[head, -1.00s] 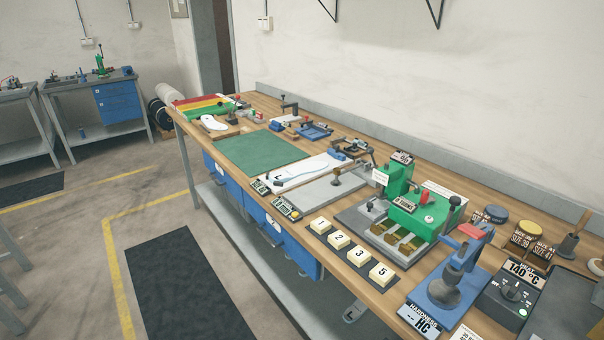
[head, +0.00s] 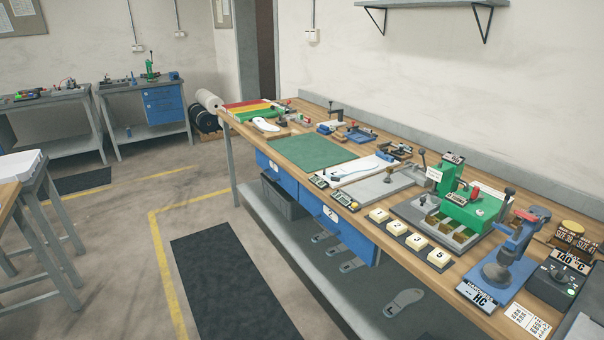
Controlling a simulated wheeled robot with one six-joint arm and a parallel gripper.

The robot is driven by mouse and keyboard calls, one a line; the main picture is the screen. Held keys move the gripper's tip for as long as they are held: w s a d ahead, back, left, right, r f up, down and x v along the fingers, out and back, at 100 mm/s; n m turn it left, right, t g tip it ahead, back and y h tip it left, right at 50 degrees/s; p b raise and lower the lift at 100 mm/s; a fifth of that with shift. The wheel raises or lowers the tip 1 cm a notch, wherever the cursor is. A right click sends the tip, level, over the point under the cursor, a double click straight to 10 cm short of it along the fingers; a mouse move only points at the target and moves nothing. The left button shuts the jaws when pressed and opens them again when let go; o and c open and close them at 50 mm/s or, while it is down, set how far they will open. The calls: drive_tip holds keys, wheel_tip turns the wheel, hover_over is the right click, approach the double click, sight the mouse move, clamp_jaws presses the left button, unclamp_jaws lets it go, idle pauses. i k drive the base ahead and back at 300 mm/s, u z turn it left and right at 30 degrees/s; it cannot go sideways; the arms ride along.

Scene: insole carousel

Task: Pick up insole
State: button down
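I cannot tell whether these are insoles or sole templates. My gripper is not in the head view.
A green mat (head: 320,151), a green press (head: 474,204), a blue hardness tester (head: 505,250) and numbered blocks (head: 399,227) crowd the bench. A dark bin (head: 283,196) stands on the shelf. A black floor mat (head: 232,285) lies in clear floor at left.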

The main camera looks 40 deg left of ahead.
sight(342, 172)
drive_tip(key=u, duration=2.7)
drive_tip(key=k, duration=0.95)
drive_tip(key=z, duration=0.95)
drive_tip(key=i, duration=1.05)
drive_tip(key=k, duration=1.05)
drive_tip(key=u, duration=0.55)
drive_tip(key=i, duration=0.6)
drive_tip(key=u, duration=0.25)
